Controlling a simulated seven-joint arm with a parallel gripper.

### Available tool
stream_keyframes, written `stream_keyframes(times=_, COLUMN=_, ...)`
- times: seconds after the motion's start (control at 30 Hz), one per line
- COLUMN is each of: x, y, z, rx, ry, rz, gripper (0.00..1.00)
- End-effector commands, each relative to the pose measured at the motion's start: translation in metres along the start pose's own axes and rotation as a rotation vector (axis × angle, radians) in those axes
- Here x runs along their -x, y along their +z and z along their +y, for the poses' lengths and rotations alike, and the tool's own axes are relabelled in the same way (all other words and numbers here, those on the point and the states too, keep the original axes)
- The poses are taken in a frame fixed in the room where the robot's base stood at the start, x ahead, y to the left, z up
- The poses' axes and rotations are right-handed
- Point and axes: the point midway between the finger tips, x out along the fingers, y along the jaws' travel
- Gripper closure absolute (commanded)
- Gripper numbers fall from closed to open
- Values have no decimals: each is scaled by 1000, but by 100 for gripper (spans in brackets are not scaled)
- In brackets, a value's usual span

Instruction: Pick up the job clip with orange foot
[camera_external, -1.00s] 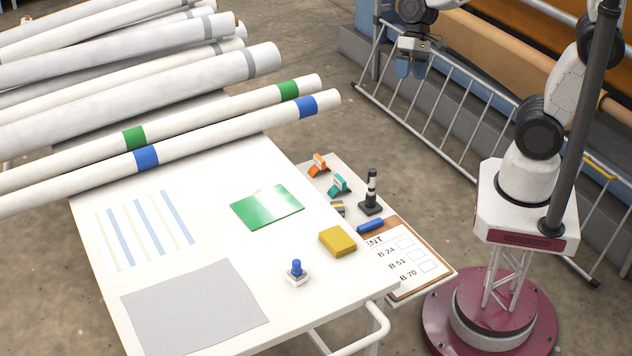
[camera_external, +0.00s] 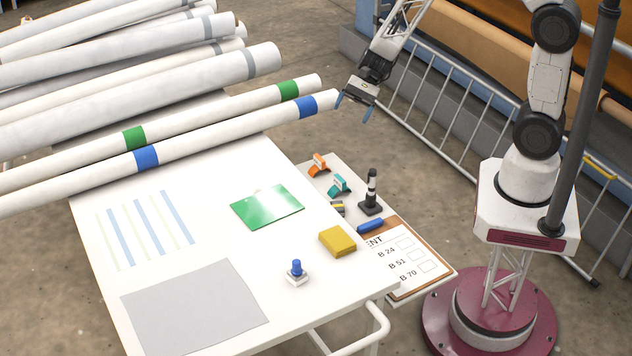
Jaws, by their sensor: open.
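A small clip with an orange lower part and a pale band (camera_external: 318,165) stands on the narrow side shelf, at its far end. A similar teal clip (camera_external: 340,185) stands just nearer, and a third small clip, grey and yellow (camera_external: 338,208), is nearer still. Fine details of their feet are too small to tell. My gripper (camera_external: 353,108) is open and empty. It hangs tilted in the air, above and slightly right of the orange clip in the picture, with its blue fingertips pointing downward and clear of everything.
A black-and-white post (camera_external: 371,194), a blue cylinder (camera_external: 370,226) and a clipboard (camera_external: 408,260) share the shelf. The white table (camera_external: 200,290) holds a yellow block (camera_external: 338,241), a green sheet (camera_external: 267,207) and a blue-knobbed piece (camera_external: 296,271). Long rolls (camera_external: 220,125) lie left of my gripper; a rail (camera_external: 450,140) stands behind.

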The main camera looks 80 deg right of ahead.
Motion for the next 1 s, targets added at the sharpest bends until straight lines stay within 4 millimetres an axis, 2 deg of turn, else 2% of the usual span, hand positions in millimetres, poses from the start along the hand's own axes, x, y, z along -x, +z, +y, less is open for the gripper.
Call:
stream_keyframes(times=0.03, x=-5, y=-14, z=-2, rx=-42, ry=-25, rz=-8, gripper=13)
stream_keyframes(times=0.3, x=-26, y=-85, z=-11, rx=-267, ry=-184, rz=-37, gripper=13)
stream_keyframes(times=0.7, x=-50, y=-196, z=-2, rx=-576, ry=-417, rz=-45, gripper=13)
stream_keyframes(times=0.83, x=-54, y=-220, z=4, rx=-637, ry=-467, rz=-42, gripper=13)
stream_keyframes(times=1.0, x=-55, y=-233, z=7, rx=-673, ry=-498, rz=-39, gripper=13)
